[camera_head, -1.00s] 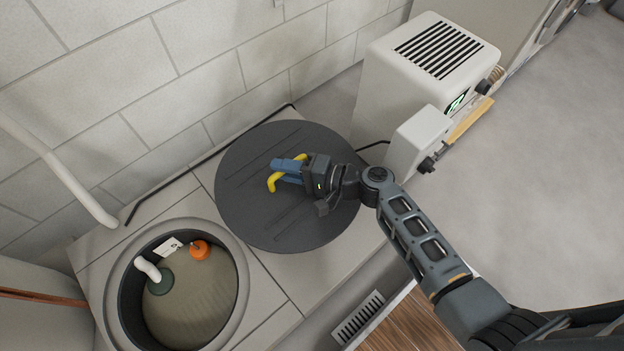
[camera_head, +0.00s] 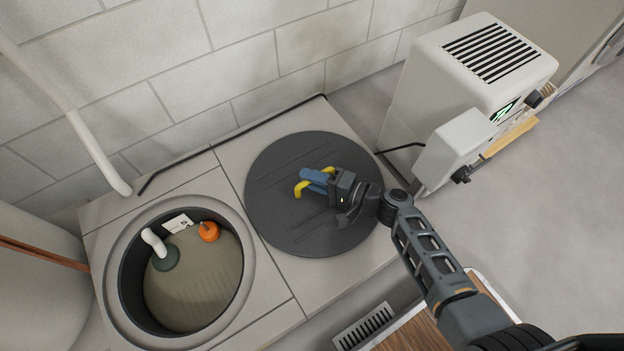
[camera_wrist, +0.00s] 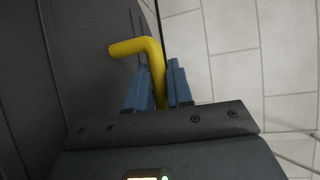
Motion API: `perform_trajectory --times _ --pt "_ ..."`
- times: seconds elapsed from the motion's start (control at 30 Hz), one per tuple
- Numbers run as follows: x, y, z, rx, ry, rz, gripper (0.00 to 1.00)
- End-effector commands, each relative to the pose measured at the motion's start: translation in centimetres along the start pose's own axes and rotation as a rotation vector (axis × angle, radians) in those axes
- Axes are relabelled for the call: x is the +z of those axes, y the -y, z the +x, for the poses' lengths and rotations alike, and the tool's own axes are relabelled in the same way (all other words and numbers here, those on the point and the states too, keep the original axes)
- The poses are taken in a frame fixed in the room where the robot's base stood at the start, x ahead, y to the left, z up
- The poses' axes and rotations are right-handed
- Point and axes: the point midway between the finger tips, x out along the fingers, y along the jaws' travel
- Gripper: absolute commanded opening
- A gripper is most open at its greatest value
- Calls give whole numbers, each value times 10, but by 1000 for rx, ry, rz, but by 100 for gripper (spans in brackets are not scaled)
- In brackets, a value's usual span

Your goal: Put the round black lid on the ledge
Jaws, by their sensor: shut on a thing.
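The round black lid (camera_head: 290,225) is at the middle of the head view, over the pale tiled ledge (camera_head: 215,165), to the right of the open round pit. It has a bent yellow handle (camera_head: 301,189). My gripper (camera_head: 318,180) is above the lid with its blue fingers shut on the yellow handle. The wrist view shows the handle (camera_wrist: 150,55) between the blue fingers, with the dark lid (camera_wrist: 75,60) at left. I cannot tell whether the lid touches the ledge or is slightly above it.
The open pit (camera_head: 122,262) holds murky water, an orange float (camera_head: 208,232) and a white pipe. A block wall (camera_head: 250,60) stands behind. A white cabinet with a vented top (camera_head: 475,80) stands at right. A floor grate (camera_head: 362,326) is at the bottom.

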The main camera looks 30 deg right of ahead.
Motion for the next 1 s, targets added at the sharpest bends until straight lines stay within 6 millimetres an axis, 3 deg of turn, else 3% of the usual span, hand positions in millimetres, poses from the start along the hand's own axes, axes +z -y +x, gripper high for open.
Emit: perform_trajectory --times 0.3,0.33,0.6,0.93,1.0 --pt "-1 -1 1 -3 1 -1 0" --pt "0 -2 0 -1 0 0 23" --pt "0 -1 0 0 0 0 46" --pt "0 4 -1 -1 0 0 46" --pt "0 3 -11 0 -2 2 46"
